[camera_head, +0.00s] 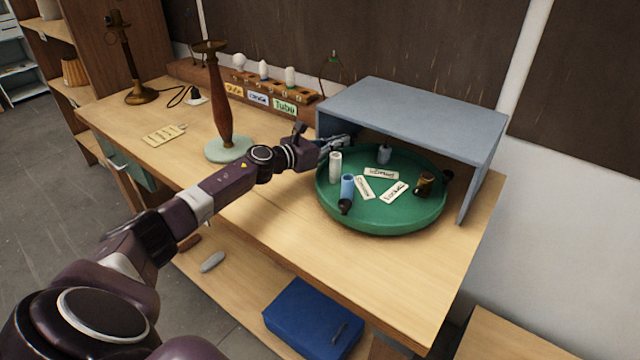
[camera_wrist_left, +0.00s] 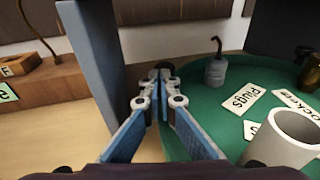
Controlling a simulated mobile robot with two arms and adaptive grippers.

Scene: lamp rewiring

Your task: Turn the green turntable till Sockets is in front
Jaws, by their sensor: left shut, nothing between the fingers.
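The green turntable (camera_head: 385,217) stands on the bench, its back part under a grey-blue cover. The Sockets label (camera_head: 394,191) lies at the right of its middle, beside a brass socket (camera_head: 425,183); the label also shows in the left wrist view (camera_wrist_left: 295,103). The Plugs label (camera_wrist_left: 242,98) lies toward the back, near a grey plug (camera_wrist_left: 215,68). A third label (camera_head: 364,187) lies front left, beside a blue part (camera_head: 347,188). A white cylinder (camera_head: 335,167) stands at the left. My left gripper (camera_head: 345,141) is shut and empty at the turntable's back-left rim; contact is unclear.
The cover (camera_head: 410,112) has side walls close to the turntable; its left wall (camera_wrist_left: 95,60) is beside my left gripper. A lamp stem on a pale round base (camera_head: 228,149) stands left of the gripper. A bulb rack (camera_head: 300,97) is behind. The bench front is clear.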

